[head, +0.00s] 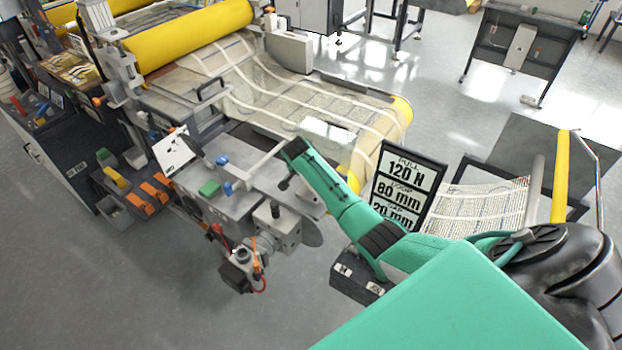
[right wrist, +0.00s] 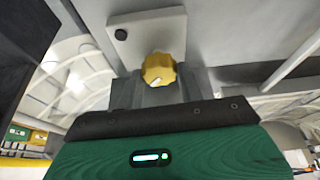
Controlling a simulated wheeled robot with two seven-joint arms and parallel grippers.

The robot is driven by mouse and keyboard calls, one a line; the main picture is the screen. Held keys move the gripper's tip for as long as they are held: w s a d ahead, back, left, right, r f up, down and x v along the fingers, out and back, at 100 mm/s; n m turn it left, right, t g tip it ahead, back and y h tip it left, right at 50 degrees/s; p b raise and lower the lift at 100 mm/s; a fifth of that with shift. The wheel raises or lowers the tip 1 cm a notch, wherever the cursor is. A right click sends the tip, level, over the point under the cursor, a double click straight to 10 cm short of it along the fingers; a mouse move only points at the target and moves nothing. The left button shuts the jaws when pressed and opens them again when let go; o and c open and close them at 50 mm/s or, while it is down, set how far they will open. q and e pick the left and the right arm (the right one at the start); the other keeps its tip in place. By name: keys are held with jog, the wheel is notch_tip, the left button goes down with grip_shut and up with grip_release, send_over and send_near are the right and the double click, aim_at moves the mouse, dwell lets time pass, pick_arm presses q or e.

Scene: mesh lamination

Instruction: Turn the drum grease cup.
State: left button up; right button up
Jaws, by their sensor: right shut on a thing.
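The grease cup (right wrist: 158,68) is a small ribbed, brass-yellow knob with a pale mark on its face. It shows in the right wrist view in front of a grey metal block (right wrist: 145,32). My right gripper (right wrist: 158,82) is shut on the cup, and its dark jaws hide the cup's lower part. In the head view my green right arm (head: 330,190) reaches to the machine's near side, beside the mesh web, and the cup cannot be made out there. My left gripper is in neither view.
A yellow roller (head: 190,40) and a mesh web (head: 270,95) lie behind the arm. A sign (head: 408,187) reading 120 N and 80 mm stands close to my right forearm. A grey block with a red-wired device (head: 241,270) juts out at the front. Floor at lower left is clear.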

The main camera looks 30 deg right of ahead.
jog(key=shift+m, duration=0.4)
jog(key=o, duration=1)
jog(key=b+v, duration=0.3)
jog(key=v, duration=1)
jog(key=shift+w+a+r+b, duration=0.1)
jog(key=shift+a+r+b, duration=0.1)
jog(key=shift+r+b, duration=0.15)
